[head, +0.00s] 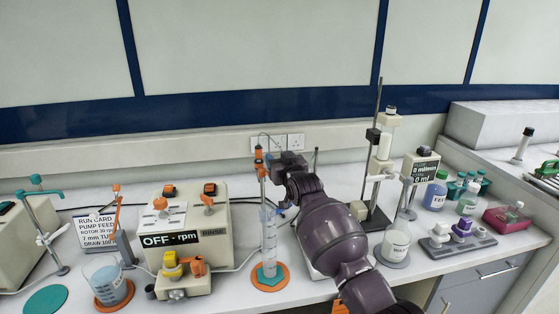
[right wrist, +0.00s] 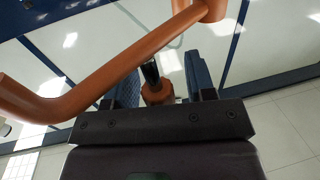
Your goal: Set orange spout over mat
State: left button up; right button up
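An orange spout fitting (head: 260,157) stands high above a clear graduated cylinder (head: 269,235). The cylinder stands on a round orange mat (head: 281,283). My right gripper (head: 276,162) is right beside the orange fitting. In the right wrist view, my right gripper's fingers (right wrist: 162,84) are spread, with an orange knob with a black stem (right wrist: 157,92) between them; a gap shows on the knob's right side. A thick orange bent tube (right wrist: 105,68) crosses in front of them. Another orange-topped stand (head: 116,215) is at the left. My left gripper is not in view.
A pump box (head: 185,225) stands left of the cylinder. A beaker (head: 109,285) sits on another orange mat, near a bare teal mat (head: 45,300).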

jog(key=v, duration=1.1)
dwell(0.3)
jog(key=shift+w, duration=0.1)
